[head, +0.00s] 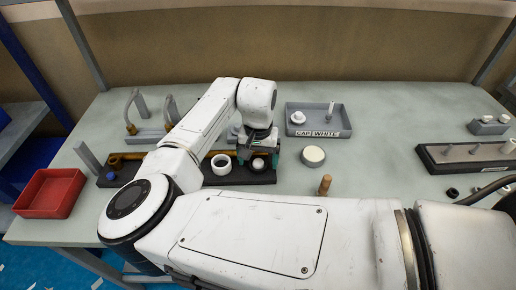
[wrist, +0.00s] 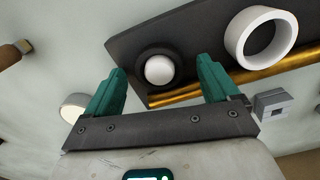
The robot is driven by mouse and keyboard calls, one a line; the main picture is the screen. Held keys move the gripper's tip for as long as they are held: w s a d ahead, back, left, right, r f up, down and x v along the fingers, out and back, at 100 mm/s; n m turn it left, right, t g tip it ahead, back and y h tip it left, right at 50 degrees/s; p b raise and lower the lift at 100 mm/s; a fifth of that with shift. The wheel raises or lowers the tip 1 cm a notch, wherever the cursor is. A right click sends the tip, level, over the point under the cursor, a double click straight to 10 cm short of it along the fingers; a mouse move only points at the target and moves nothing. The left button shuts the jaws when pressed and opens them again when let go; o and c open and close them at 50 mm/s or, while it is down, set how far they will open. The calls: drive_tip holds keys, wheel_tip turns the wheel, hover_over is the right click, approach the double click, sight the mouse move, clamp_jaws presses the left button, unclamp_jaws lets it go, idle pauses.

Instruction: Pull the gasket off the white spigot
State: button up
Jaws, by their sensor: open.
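The white spigot (wrist: 159,70) shows its round end in the wrist view, with the black gasket (wrist: 143,62) around it. Both are on the dark board (wrist: 120,38). My gripper (wrist: 162,68) is open, with one teal finger on each side of the spigot and gasket; whether the fingers touch the gasket cannot be told. In the head view my gripper (head: 259,157) is low over the right part of the dark board (head: 232,180). The white spigot (head: 258,163) shows between the fingers there, and the gasket is hard to make out.
A wide white ring (head: 221,165) is on the board just left of my gripper. A white disc (head: 313,155) and a wooden peg (head: 325,185) stand to the right. A tray marked CAP WHITE (head: 340,120) is behind. A red bin (head: 48,193) is at the left.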

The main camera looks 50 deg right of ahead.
drive_tip(key=shift+f, duration=0.3)
drive_tip(key=shift+c, duration=0.4)
drive_tip(key=c, duration=1.1)
drive_tip(key=shift+c, duration=0.2)
drive_tip(key=shift+r+p, duration=0.75)
drive_tip(key=shift+p, duration=0.1)
idle(0.5)
drive_tip(key=shift+r+p, duration=1.8)
drive_tip(key=shift+p, duration=0.05)
